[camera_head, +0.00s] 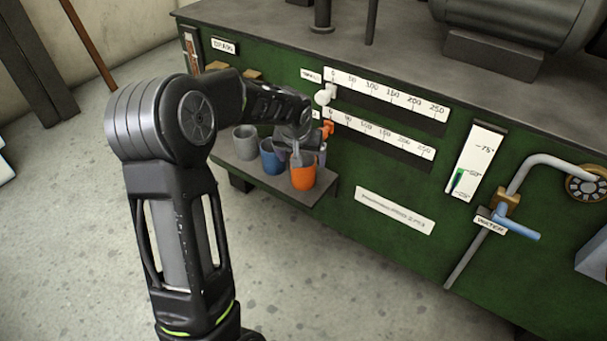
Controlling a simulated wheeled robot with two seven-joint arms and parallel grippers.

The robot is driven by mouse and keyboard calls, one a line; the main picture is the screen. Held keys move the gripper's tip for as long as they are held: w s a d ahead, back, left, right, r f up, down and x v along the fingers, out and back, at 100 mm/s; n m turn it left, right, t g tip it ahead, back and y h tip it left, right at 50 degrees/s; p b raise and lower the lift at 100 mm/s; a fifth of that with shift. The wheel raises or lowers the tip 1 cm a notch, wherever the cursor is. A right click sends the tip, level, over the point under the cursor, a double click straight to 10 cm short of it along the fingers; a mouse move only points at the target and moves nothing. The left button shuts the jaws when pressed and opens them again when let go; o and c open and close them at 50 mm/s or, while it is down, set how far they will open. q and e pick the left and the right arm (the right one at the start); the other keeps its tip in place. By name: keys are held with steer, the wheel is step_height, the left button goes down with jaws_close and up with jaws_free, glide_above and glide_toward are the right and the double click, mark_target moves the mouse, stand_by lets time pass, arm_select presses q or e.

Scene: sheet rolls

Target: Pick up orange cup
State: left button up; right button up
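The orange cup (303,178) stands upright near the front right of a small grey shelf on the green machine. My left gripper (298,156) points down at the orange cup's rim, and a finger overlaps the top of the cup in the picture. The hand hides part of the rim, and I cannot tell whether the fingers are closed on it. My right gripper is not in view.
A blue cup (270,158) and a grey cup (244,142) stand left of the orange cup on the shelf (240,170). Above are slider scales with a white knob (323,97) and an orange knob (327,129). A blue-handled water valve (517,228) is at right.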

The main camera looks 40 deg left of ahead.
arm_select(q)
steer(key=b+x, duration=0.2)
steer(key=x, duration=0.3)
steer(key=shift+s+f+b, duration=0.1)
steer(key=shift+f+b, duration=0.1)
steer(key=shift+b, duration=0.15)
stand_by(0.3)
steer(key=shift+r, duration=0.1)
steer(key=c, duration=1.6)
steer(key=shift+r, duration=0.1)
steer(key=shift+s+r+p, duration=0.4)
steer(key=shift+r+p, duration=0.05)
steer(key=shift+p, duration=0.2)
step_height(320, 180, up, 6)
steer(key=p, duration=0.3)
steer(key=s+p, duration=0.2)
steer(key=s, duration=1.7)
steer(key=shift+d+p, duration=0.25)
steer(key=shift+p, duration=0.15)
